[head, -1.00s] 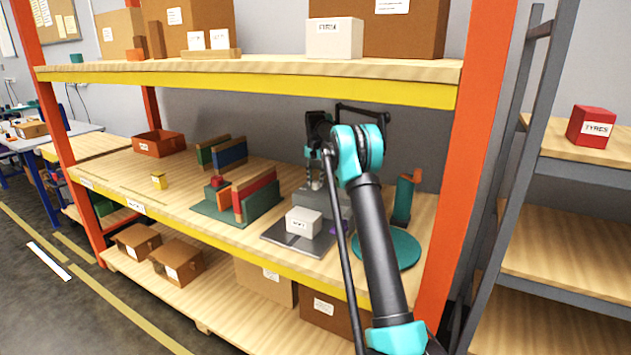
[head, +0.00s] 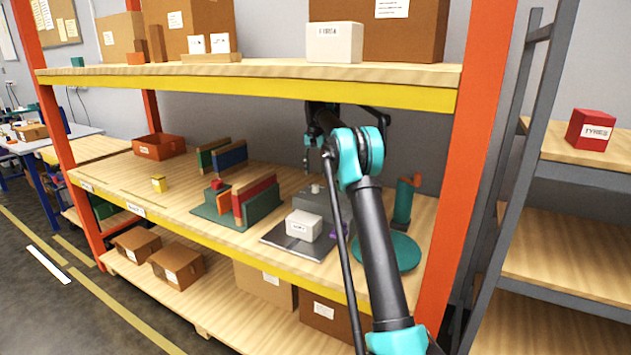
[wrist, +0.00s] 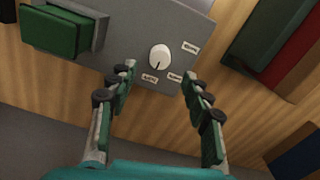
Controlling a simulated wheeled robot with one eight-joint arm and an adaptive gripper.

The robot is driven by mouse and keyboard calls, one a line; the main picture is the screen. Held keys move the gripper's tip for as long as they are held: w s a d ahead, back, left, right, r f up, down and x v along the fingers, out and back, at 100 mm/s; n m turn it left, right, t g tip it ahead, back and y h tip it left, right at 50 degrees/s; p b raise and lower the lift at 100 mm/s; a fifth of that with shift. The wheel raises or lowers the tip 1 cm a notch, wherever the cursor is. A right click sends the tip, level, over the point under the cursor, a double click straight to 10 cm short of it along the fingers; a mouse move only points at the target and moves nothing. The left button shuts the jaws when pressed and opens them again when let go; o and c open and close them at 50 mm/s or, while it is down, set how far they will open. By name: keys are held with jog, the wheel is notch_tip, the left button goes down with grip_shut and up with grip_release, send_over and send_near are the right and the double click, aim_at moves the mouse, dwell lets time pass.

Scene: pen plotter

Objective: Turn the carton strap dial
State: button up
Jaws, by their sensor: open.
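The dial is a white round knob (wrist: 159,57) with a dark pointer line, on a grey panel (wrist: 120,45) in the wrist view. Small pale labels surround it, too blurred to read. The pointer aims down and slightly left in that picture. In the head view the knob (head: 315,188) stands on top of a grey box (head: 310,203) on the middle shelf. My gripper (wrist: 159,76) is open and empty, its two green-padded fingers on either side below the knob in the wrist picture, apart from it. In the head view my gripper (head: 307,163) is behind and above the knob, partly hidden.
A white labelled carton (head: 303,226) sits on a grey plate (head: 283,240) in front of the box. A teal round base (head: 395,253) lies to the right. Upright coloured boards (head: 255,200) stand left. The yellow upper shelf beam (head: 250,86) passes overhead.

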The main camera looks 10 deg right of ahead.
aim_at(315, 185)
notch_tip(315, 185, up, 6)
dwell(0.4)
